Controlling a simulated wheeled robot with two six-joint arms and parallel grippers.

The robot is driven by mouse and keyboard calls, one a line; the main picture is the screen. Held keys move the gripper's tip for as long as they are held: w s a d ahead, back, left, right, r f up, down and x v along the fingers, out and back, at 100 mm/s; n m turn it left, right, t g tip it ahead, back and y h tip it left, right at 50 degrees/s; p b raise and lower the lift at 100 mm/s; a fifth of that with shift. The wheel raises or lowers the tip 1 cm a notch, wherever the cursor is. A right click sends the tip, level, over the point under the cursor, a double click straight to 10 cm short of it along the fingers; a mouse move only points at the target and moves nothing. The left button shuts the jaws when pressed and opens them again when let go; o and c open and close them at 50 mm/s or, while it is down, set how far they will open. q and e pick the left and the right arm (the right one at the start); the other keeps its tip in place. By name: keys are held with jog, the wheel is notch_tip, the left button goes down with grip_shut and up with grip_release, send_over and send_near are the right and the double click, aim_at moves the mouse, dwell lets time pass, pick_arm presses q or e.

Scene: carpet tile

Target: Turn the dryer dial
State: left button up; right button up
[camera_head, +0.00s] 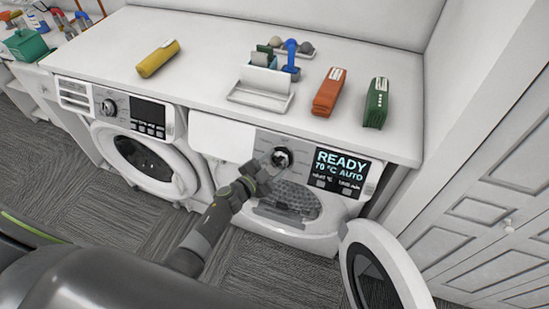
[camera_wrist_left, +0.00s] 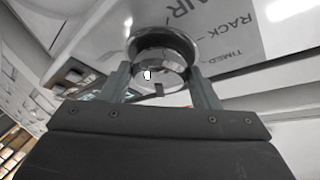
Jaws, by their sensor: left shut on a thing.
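The dryer (camera_head: 222,135) is the right-hand machine under the counter. Its dial (camera_head: 281,157) sits on the grey panel, left of a display (camera_head: 341,173) that reads READY, 70 °C AUTO. My left gripper (camera_head: 272,166) reaches up to the dial and is shut on it. In the left wrist view the round dial (camera_wrist_left: 160,70) stands between the two fingers (camera_wrist_left: 160,88), one on each side. Panel lettering such as RACK and TIMED shows beside it. My right gripper is in neither view.
The dryer door (camera_head: 376,262) hangs open at the lower right. A washer (camera_head: 138,150) stands to the left. On the counter are a yellow bottle (camera_head: 158,58), a white caddy (camera_head: 262,88), an orange pack (camera_head: 328,92) and a green pack (camera_head: 376,103). White cabinets (camera_head: 480,200) close off the right.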

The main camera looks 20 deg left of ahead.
pick_arm(q)
jog(key=shift+w+a+r+m+g+h+p, duration=0.1)
jog(key=shift+m+g+h+p, duration=0.1)
jog(key=shift+m+p, duration=0.3)
jog(key=shift+r+m+g+h+p, duration=0.1)
jog(key=shift+m+g+p, duration=0.1)
jog(key=shift+m+p, duration=0.3)
jog(key=shift+f, duration=0.1)
jog(key=o, duration=1)
